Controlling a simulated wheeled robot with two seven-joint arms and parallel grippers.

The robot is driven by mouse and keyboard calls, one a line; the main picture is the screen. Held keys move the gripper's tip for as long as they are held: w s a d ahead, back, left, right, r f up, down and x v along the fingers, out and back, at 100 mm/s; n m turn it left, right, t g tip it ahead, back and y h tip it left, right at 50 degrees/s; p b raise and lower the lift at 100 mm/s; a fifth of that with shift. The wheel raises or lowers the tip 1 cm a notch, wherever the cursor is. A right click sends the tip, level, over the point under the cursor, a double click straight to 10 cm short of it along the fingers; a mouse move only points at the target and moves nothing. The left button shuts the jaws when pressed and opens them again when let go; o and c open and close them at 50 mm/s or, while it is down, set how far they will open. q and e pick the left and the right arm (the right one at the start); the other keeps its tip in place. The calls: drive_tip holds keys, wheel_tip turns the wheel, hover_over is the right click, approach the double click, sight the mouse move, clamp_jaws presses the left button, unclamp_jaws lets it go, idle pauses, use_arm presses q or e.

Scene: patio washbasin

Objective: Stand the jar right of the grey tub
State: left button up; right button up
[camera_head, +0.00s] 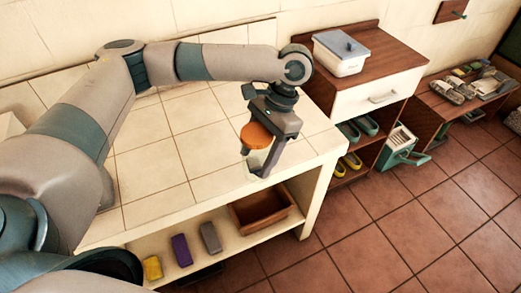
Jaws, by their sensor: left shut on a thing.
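A jar with an orange lid (256,134) and a pale body is in my left gripper (260,158), near the right end of the tiled counter. The gripper is shut on the jar, and its finger hides part of the jar's right side. I cannot tell whether the jar's base touches the tiles. A tub with a grey lid and whitish sides (341,58) stands on top of the wooden cabinet, to the right of and beyond the gripper. My right gripper is not in view.
The wooden cabinet top (392,55) has bare room right of the tub. The tiled counter (175,150) is mostly clear. Its lower shelf holds a brown box (262,208) and several small blocks. A low bench (462,92) with assorted items stands farther right.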

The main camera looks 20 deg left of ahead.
use_arm(q)
drive_tip(key=s+n, duration=0.1)
drive_tip(key=n, duration=0.1)
drive_tip(key=n+h, duration=0.1)
drive_tip(key=n, duration=0.1)
drive_tip(key=s+n+h, duration=0.1)
drive_tip(key=n, duration=0.1)
drive_tip(key=shift+s+r+g+b, duration=0.3)
drive_tip(key=shift+s+r+b, duration=0.05)
drive_tip(key=shift+r, duration=0.05)
